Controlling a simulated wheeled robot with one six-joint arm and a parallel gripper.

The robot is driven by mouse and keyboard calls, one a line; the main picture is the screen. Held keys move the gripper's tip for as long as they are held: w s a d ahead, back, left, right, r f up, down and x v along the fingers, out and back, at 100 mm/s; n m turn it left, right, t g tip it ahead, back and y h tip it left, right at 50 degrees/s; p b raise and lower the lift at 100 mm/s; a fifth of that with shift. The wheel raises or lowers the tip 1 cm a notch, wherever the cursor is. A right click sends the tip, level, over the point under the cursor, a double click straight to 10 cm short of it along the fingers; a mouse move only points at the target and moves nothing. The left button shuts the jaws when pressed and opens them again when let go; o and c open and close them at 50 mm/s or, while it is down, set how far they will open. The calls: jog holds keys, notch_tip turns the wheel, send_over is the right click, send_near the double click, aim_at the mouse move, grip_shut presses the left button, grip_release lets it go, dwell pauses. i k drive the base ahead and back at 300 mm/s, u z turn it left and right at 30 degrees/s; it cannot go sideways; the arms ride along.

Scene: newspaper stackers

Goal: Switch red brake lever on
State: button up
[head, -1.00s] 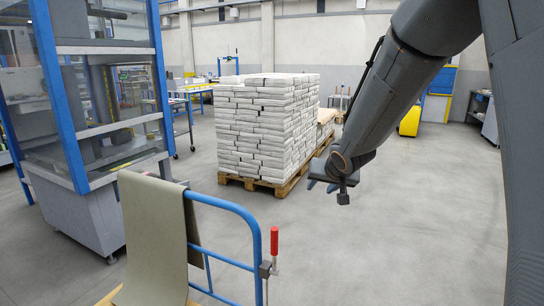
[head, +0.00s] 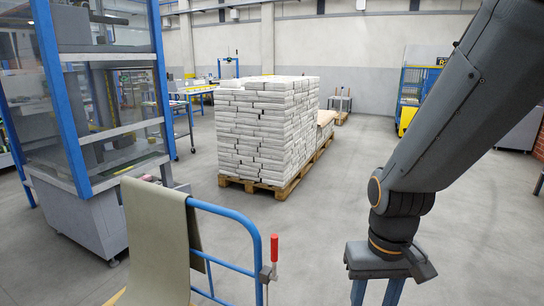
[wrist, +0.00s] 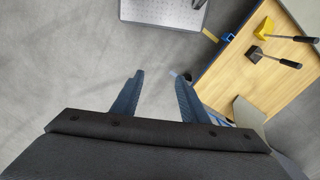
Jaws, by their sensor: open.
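The red brake lever (head: 274,248) stands upright beside the right post of a blue tubular rail (head: 243,222) in the head view. A dark bracket sits at its lower end. My gripper (head: 376,290) points down, to the right of the lever and apart from it. Its two blue fingers are open with nothing between them. Both fingers also show in the wrist view (wrist: 158,76), over grey floor. I cannot make out the red lever in the wrist view.
A beige cloth (head: 155,240) hangs over the rail's left part. A blue-framed cabinet (head: 85,110) stands at left. A pallet of stacked newspapers (head: 265,130) is behind. The wrist view shows a wooden board (wrist: 262,75) with tools at right. Floor right of the rail is free.

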aim_at(273, 277)
jog(key=u, duration=0.6)
jog(key=k, duration=1)
jog(key=z, duration=0.6)
